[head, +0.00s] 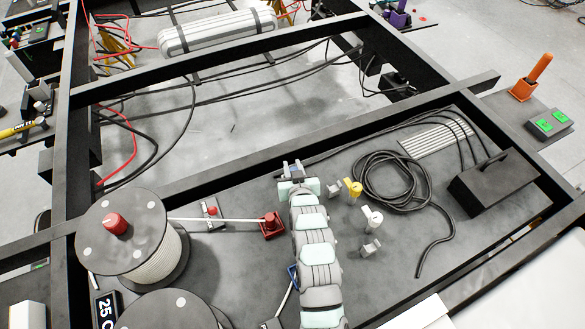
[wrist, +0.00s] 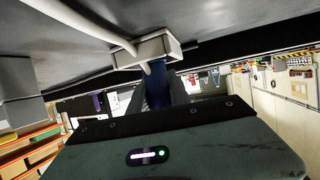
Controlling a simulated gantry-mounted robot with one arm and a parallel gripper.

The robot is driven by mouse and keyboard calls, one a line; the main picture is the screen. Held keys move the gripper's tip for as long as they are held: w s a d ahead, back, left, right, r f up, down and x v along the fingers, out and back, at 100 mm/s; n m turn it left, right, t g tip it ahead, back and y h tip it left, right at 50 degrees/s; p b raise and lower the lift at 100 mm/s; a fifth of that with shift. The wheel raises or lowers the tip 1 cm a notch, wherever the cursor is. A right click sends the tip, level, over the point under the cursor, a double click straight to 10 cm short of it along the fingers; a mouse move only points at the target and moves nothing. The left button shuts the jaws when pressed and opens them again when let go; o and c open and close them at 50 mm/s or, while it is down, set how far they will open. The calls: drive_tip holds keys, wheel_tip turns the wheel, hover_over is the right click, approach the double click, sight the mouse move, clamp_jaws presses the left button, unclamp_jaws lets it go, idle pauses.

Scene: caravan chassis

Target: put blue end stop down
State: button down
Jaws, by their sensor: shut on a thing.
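The blue end stop (head: 293,274) shows in the head view as a small blue patch at the left edge of my arm, with a white line running down and left from it. My arm covers the rest. In the wrist view a dark blue part (wrist: 157,92) stands between my gripper's body and a pale grey block, close to the grey surface. My gripper (wrist: 155,78) is shut on the blue end stop. Its fingertips are hard to make out, and whether the end stop touches the surface cannot be told.
A red end stop (head: 270,225) sits left of my arm, on a white line from a spool (head: 120,235). Right of my arm are small grey and yellow fittings (head: 353,188), a coiled black cable (head: 385,180) and a black box (head: 493,182). Dark chassis beams (head: 225,55) frame the board.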

drive_tip(key=shift+f, duration=0.2)
drive_tip(key=c, duration=1.2)
unclamp_jaws()
drive_tip(key=shift+r, duration=0.2)
drive_tip(key=shift+s+d+r, duration=0.1)
drive_tip(key=shift+s+r, duration=0.05)
drive_tip(key=shift+s, duration=0.1)
drive_tip(key=p+v, duration=0.2)
drive_tip(key=v, duration=0.9)
drive_tip(key=shift+s, duration=0.15)
